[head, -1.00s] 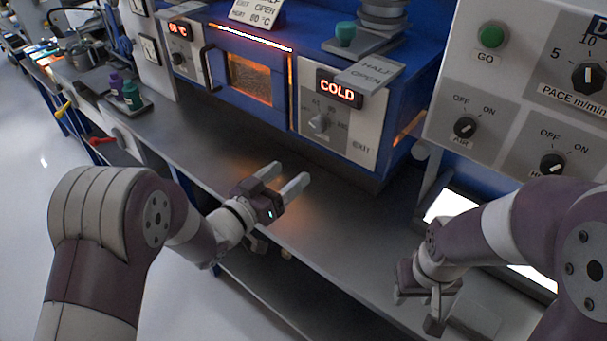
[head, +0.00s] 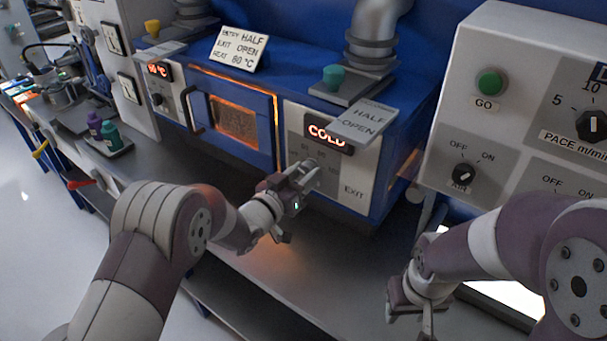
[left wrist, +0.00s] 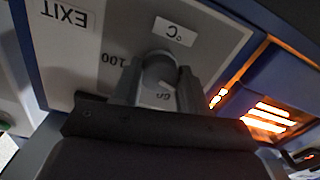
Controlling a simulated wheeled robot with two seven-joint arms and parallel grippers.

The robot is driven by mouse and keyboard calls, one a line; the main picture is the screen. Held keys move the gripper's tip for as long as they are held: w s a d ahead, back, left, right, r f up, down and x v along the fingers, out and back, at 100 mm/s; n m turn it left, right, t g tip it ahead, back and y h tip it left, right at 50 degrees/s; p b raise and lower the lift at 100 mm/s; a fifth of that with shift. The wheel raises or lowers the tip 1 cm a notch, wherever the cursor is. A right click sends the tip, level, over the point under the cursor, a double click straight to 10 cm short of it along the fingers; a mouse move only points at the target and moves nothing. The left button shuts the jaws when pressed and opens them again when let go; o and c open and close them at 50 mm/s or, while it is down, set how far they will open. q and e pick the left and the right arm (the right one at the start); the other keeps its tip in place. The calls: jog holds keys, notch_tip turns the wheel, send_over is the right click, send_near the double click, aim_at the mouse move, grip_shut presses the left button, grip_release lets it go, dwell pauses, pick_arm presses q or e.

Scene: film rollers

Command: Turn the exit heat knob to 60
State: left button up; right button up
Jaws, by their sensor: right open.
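The exit heat knob (left wrist: 158,72) is a grey round knob on the pale exit panel (head: 353,172). The left wrist view shows it upside down, with marks 100 and 60 (left wrist: 163,97) beside it. My left gripper (head: 308,170) is at the panel, its two fingers on either side of the knob; they look open, and contact is unclear. In the head view the fingers mostly hide the knob. The display (head: 328,134) above reads COLD. The knob's exact setting is hard to read. My right gripper (head: 408,318) is open and empty at the lower right.
A "HALF OPEN" plate (head: 364,120) juts above the display. The oven door (head: 236,120) with its handle is left of the panel. A control box (head: 530,75) stands right.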

pick_arm(q)
jog(key=shift+c, duration=0.7)
jog(key=shift+f+m+b, duration=0.2)
jog(key=shift+m+b, duration=0.4)
jog(key=shift+b, duration=0.15)
jog(key=m+b, duration=0.5)
jog(key=b, duration=0.1)
jog(key=shift+f+m, duration=0.1)
jog(key=shift+m, duration=0.2)
pick_arm(e)
notch_tip(320, 180, down, 8)
jog(key=shift+r, duration=0.1)
pick_arm(q)
jog(key=m+b, duration=0.2)
jog(key=b, duration=0.1)
jog(key=shift+m, duration=0.3)
pick_arm(e)
notch_tip(320, 180, down, 3)
jog(key=shift+f, duration=0.1)
pick_arm(q)
jog(key=shift+r+b, duration=0.2)
jog(key=shift+b, duration=0.15)
pick_arm(e)
jog(key=shift+f, duration=0.15)
pick_arm(q)
jog(key=shift+m, duration=0.3)
jog(key=o, duration=1.1)
jog(key=shift+c, duration=0.2)
jog(key=shift+a+r, duration=0.1)
